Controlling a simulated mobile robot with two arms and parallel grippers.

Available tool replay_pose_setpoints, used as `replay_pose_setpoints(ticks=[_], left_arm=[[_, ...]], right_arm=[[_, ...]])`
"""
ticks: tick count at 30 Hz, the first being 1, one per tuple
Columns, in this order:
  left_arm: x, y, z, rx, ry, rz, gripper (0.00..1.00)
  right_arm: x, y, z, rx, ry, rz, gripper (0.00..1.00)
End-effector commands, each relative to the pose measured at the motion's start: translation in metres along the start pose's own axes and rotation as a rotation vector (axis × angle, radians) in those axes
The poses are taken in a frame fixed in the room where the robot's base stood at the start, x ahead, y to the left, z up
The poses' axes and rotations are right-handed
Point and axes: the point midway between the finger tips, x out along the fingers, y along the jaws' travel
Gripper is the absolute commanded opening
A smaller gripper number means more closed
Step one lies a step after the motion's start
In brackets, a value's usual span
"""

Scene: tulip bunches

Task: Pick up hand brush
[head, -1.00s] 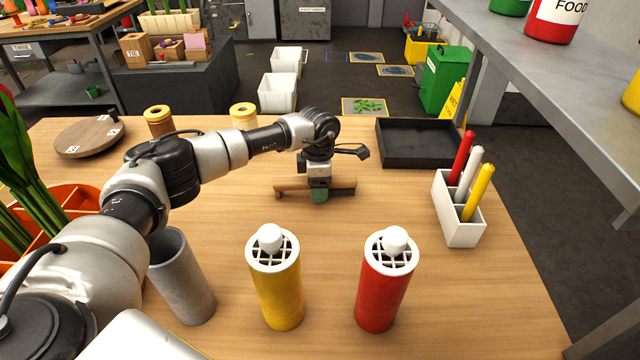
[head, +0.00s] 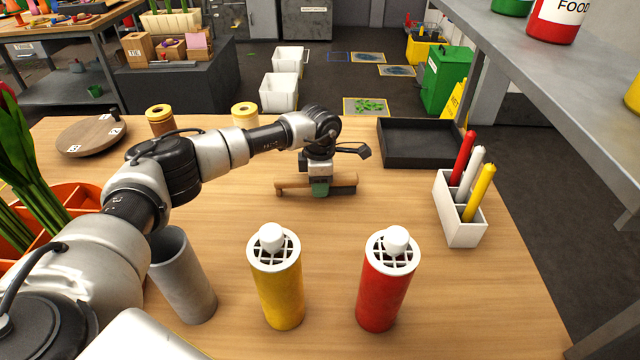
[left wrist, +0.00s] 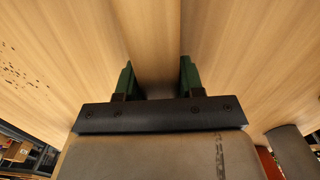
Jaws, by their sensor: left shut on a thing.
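The hand brush (head: 343,181) has a wooden body with a handle pointing left and dark bristles under its right part. It is at the middle of the wooden table (head: 450,290). My left gripper (head: 320,188), with green fingers, comes down over the middle of the brush and is shut on it. The fingers hide part of the brush. I cannot tell whether the brush touches the table. In the left wrist view, the two green fingers (left wrist: 158,80) stand either side of a wood-coloured strip. My right gripper is not in view.
A black tray (head: 383,158) lies behind and right of the brush. A white holder (head: 462,235) with coloured sticks stands right. Yellow (head: 279,295) and red (head: 384,298) canisters and a grey cup (head: 183,280) stand in front. Dark crumbs (left wrist: 22,76) show in the left wrist view.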

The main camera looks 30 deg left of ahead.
Motion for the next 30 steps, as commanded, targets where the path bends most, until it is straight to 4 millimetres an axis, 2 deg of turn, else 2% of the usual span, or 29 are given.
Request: replay_pose_setpoints(ticks=[8, 15, 21, 24, 30], left_arm=[[-0.039, 0.0, 0.003, 0.001, -0.003, 0.003, 0.13], [-0.069, -0.008, 0.059, 0.004, -0.003, 0.002, 0.13], [-0.091, -0.013, 0.094, 0.001, -0.002, 0.001, 0.13], [-0.098, -0.014, 0.105, 0.0, -0.001, 0.001, 0.13], [-0.105, -0.015, 0.115, -0.001, 0.0, 0.0, 0.13]], right_arm=[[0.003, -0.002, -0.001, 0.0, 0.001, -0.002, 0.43], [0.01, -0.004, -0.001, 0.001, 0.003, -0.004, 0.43], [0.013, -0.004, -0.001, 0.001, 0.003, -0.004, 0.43], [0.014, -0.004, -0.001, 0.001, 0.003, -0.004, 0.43], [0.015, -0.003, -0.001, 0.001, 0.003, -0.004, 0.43]])
